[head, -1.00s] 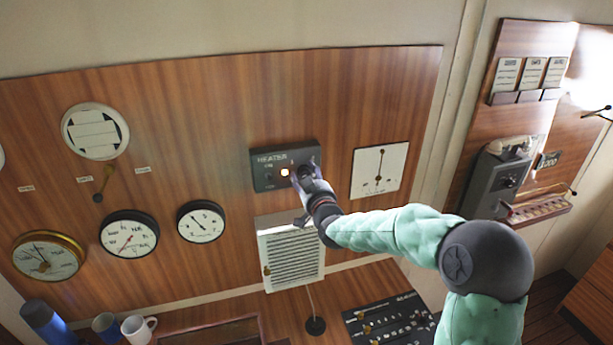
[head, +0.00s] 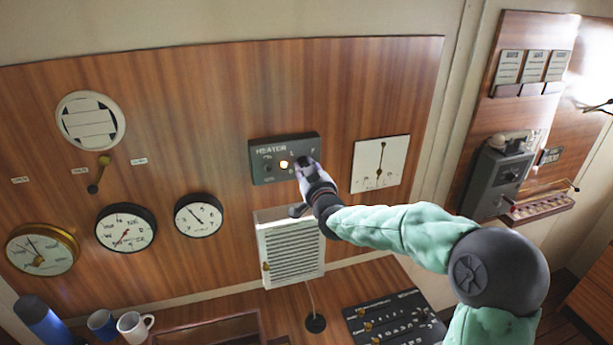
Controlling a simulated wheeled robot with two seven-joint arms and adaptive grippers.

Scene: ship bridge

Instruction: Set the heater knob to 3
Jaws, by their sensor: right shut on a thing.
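The heater panel (head: 262,172) is a dark grey box on the wooden wall, marked HEATER, with a lit yellow-orange lamp (head: 284,164) near its middle. My right gripper (head: 303,166) is at the right part of the panel, shut on the heater knob. The gripper hides the knob, so its setting cannot be read. My right arm comes in from the lower right. My left gripper is not in view.
A white louvred vent (head: 291,250) is just below the panel, close under my gripper. A white dial plate (head: 380,163) is to the right. Round gauges (head: 126,228) hang to the left. Mugs (head: 134,326) and a blue flask (head: 43,320) stand at the lower left.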

